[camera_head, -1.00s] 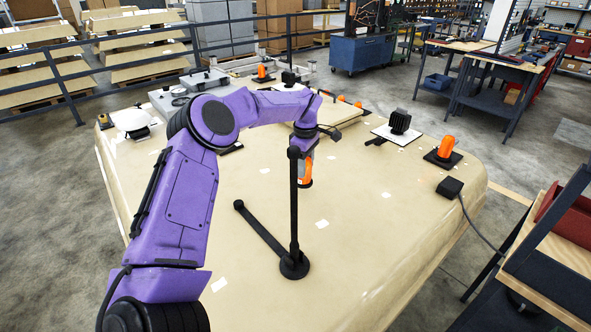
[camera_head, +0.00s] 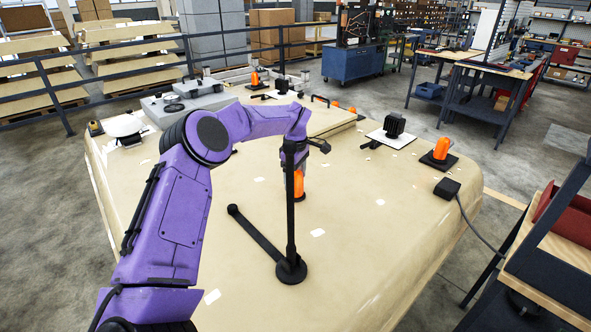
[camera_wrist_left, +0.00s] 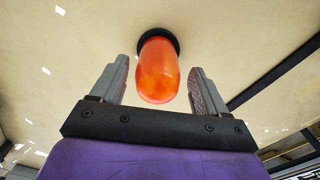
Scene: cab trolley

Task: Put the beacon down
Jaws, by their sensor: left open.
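The orange beacon (camera_head: 299,186) with a black base stands on the tan cab roof (camera_head: 360,235), partly hidden behind a black upright post in the head view. In the left wrist view the beacon (camera_wrist_left: 158,72) shows its orange dome, with its black base against the tan surface beyond. My left gripper (camera_head: 296,163) is just above the beacon, mostly hidden by the post. Its two grey fingers are open, one on each side of the dome, with a visible gap on both sides. My right gripper is not in view.
The black post on a round foot (camera_head: 291,269) stands close in front of the beacon. Another orange beacon (camera_head: 441,149) sits on a black plate at the right. A black lamp (camera_head: 395,125) stands on a white pad.

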